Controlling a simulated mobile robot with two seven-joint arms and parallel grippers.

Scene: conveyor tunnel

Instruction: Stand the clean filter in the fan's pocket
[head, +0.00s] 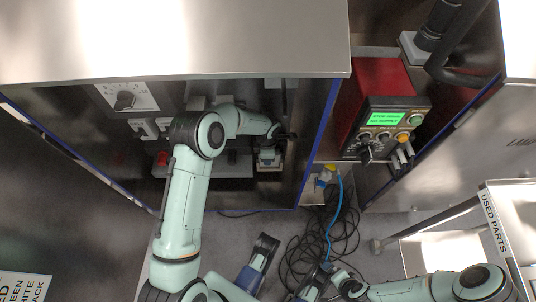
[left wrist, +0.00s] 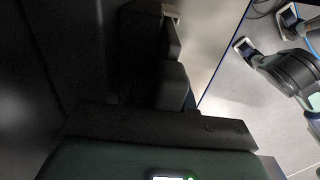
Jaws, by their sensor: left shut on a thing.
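My left arm reaches under the steel hood, and my left gripper (head: 268,160) points down in the dark bay beside the grey ledge. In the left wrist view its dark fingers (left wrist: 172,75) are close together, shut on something. The held thing is too dark and covered to make out, so I cannot confirm that it is the clean filter. A small pale edge (left wrist: 171,12) shows beyond the fingertips. I cannot pick out the fan's pocket; the gripper and shadow cover that spot.
The steel hood (head: 170,35) overhangs the bay. A red control box (head: 382,90) with a green screen stands right. Cables (head: 325,235) lie coiled on the floor near a used-parts bin (head: 492,222).

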